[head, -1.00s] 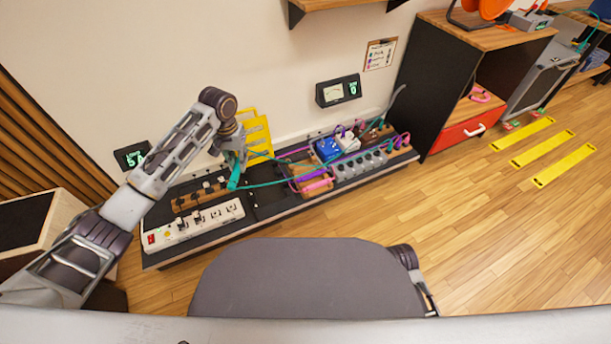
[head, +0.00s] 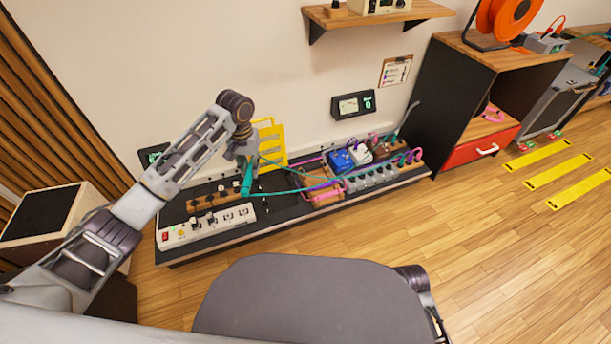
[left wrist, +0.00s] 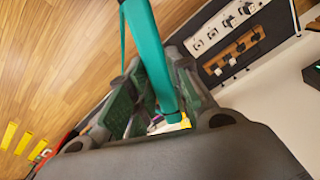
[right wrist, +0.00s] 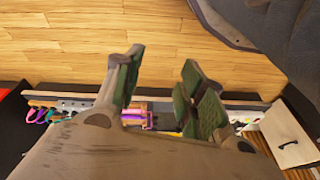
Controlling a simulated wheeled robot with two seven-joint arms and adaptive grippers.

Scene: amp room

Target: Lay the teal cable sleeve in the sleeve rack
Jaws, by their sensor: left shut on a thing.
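The teal cable sleeve (head: 247,180) hangs tilted in my left gripper (head: 245,158), above the left-middle part of the long dark board. In the left wrist view the sleeve (left wrist: 150,55) runs between the closed fingers (left wrist: 155,105), with a thin teal cable beside it. A wooden rack (head: 318,203), which looks like the sleeve rack, sits on the board to the right of the gripper. A pink sleeve and a purple one lie in it, apart from the teal one. My right gripper (right wrist: 160,75) is open and empty in the right wrist view; its fingers do not show in the head view.
The teal cable (head: 295,190) stretches right across the board. A white power strip (head: 206,225) and a wooden switch strip lie left. A yellow slotted stand (head: 271,145) rises behind the gripper. Blue and white pedals (head: 340,160) stand right of the rack. The floor in front is clear.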

